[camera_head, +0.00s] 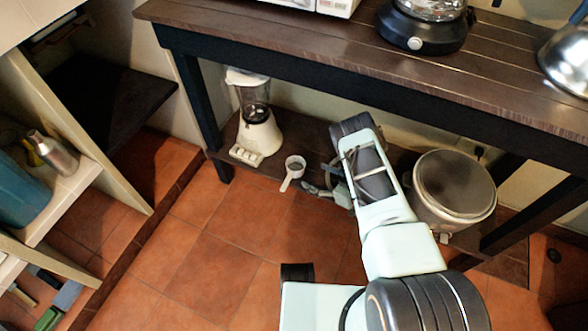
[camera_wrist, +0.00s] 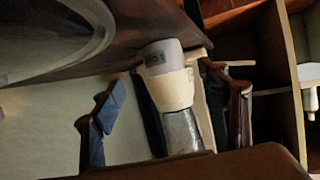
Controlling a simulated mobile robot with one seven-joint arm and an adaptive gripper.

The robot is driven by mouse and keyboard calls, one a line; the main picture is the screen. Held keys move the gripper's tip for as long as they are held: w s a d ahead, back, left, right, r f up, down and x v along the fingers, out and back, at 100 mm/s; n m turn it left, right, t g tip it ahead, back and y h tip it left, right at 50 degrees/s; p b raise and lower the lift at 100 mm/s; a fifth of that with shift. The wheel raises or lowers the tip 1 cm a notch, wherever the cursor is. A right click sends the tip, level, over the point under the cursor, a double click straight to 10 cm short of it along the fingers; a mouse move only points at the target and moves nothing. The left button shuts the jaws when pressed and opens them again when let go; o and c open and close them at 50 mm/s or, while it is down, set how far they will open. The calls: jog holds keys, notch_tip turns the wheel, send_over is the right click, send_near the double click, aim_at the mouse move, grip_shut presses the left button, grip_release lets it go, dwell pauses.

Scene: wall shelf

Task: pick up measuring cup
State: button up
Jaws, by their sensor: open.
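The measuring cup (camera_head: 294,164) is small and pale with a light handle. In the head view it sits near the front edge of the low shelf, with its handle pointing toward the front. My gripper (camera_head: 322,184) is under the table, close to the right of the cup, apart from it as far as I can see. Its fingers are spread and nothing shows between them in the head view. In the wrist view the two dark fingers stand wide apart, with the blender in the background between them. I cannot make out the cup clearly there.
A white blender (camera_head: 262,134) stands behind and left of the cup; it also shows in the wrist view (camera_wrist: 175,90). A large lidded pot (camera_head: 453,187) stands right of my arm. The dark tabletop (camera_head: 300,42) hangs over the low shelf. Tiled floor in front is clear.

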aim_at(302, 172)
jog(key=b+x, duration=0.1)
jog(key=x, duration=0.2)
jog(key=shift+w+a+f, duration=0.15)
jog(key=shift+a+f, duration=0.1)
jog(key=shift+a, duration=0.05)
jog(key=b+x, duration=0.1)
jog(key=x, duration=0.1)
jog(key=b+x, duration=0.1)
jog(key=x, duration=0.2)
jog(key=shift+s+f, duration=0.25)
jog(key=shift+w+a, duration=0.15)
jog(key=c, duration=1.3)
